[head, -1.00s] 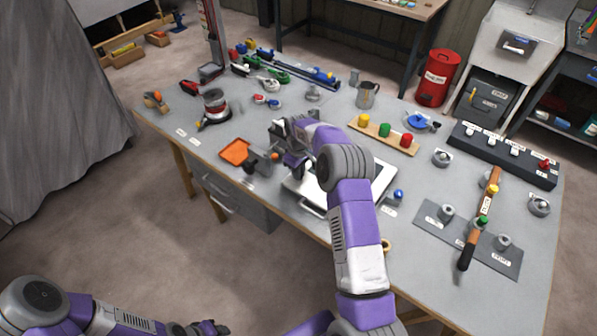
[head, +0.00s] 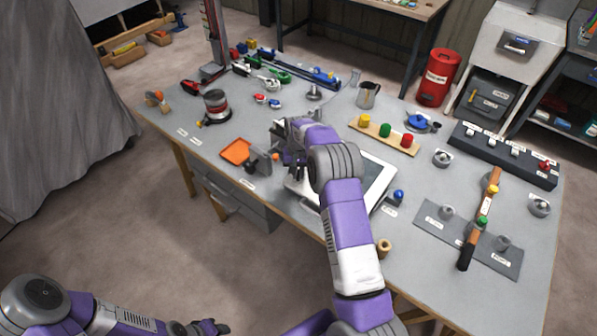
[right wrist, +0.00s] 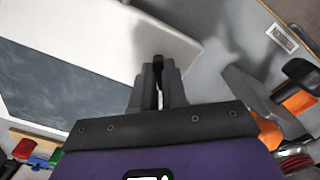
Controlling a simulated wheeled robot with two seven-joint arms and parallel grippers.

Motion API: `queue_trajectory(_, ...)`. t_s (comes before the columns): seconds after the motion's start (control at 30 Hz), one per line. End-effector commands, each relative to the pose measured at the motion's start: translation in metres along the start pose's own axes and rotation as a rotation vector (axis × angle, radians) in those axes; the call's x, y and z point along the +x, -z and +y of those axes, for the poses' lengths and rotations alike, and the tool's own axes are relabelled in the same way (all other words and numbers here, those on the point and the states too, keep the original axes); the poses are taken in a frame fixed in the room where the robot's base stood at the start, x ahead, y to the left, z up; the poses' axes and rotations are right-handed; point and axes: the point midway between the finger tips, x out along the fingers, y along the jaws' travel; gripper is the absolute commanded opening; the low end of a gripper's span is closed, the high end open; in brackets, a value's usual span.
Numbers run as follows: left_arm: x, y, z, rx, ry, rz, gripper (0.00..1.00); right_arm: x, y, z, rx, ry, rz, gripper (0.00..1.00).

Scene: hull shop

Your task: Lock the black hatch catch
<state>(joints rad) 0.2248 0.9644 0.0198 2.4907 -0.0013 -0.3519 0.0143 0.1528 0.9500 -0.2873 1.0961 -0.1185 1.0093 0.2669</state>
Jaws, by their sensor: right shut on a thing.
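The hatch is a white frame with a grey pane (head: 378,176), lying on the workbench partly under my right arm. Its pale frame (right wrist: 120,38) and dark pane (right wrist: 60,95) fill the left of the right wrist view. My right gripper (head: 296,168) is at the hatch's left edge. In the right wrist view its fingers (right wrist: 158,78) are closed around a small black piece, the black catch (right wrist: 158,62), beside the frame's rim. The fingers hide most of the catch, so I cannot tell its angle. My left gripper (head: 212,328) hangs low at the lower left, away from the bench.
An orange tray (head: 236,151) and a grey upright piece (head: 260,160) stand just left of my right gripper. A blue-knobbed block (head: 397,196) is right of the hatch. A board with coloured knobs (head: 385,137) lies behind it. The bench front (head: 285,225) is close.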

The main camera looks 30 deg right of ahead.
Motion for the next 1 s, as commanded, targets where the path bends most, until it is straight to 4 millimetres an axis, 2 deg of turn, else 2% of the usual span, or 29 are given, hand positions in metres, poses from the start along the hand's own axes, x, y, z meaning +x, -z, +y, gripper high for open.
queue_trajectory(0.5,-0.0047,-0.0002,0.0017,0.0,0.0,0.0,0.43,-0.0007,0.0011,-0.0026,0.455,0.001,0.003,0.0)
queue_trajectory(0.7,-0.0058,-0.0003,0.0022,0.0,0.0,0.0,0.43,-0.0008,0.0015,-0.0024,0.574,0.001,0.003,0.0)
queue_trajectory(1.0,-0.0066,-0.0003,0.0025,0.0,0.0,0.0,0.43,-0.0008,0.0018,-0.0028,0.663,0.001,0.003,0.0)
